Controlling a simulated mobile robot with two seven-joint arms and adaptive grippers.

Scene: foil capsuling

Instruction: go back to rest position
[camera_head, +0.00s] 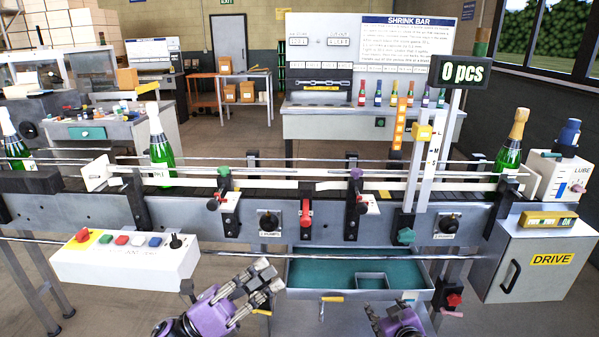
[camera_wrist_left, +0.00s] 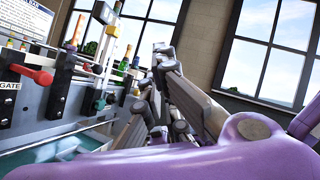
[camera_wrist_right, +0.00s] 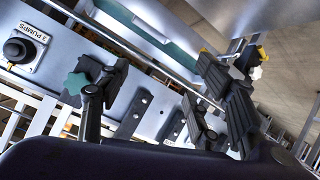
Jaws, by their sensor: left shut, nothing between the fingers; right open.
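My left gripper (camera_head: 268,277) is in front of the conveyor, low in the head view, left of the open drawer. Its dark fingers are shut with nothing between them. They also show close together in the left wrist view (camera_wrist_left: 165,72). My right gripper (camera_head: 392,308) is at the bottom edge of the head view, in front of the drawer, and only partly visible there. In the right wrist view its dark fingers (camera_wrist_right: 215,98) stand apart, open and empty. Neither gripper is seen touching anything.
The conveyor (camera_head: 70,207) runs across the view, carrying several foil-topped bottles, one at right gold-topped (camera_head: 515,140). A button box (camera_head: 125,262) juts out at left. The green-lined drawer (camera_head: 320,282) and DRIVE cabinet (camera_head: 540,265) stand at middle and right.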

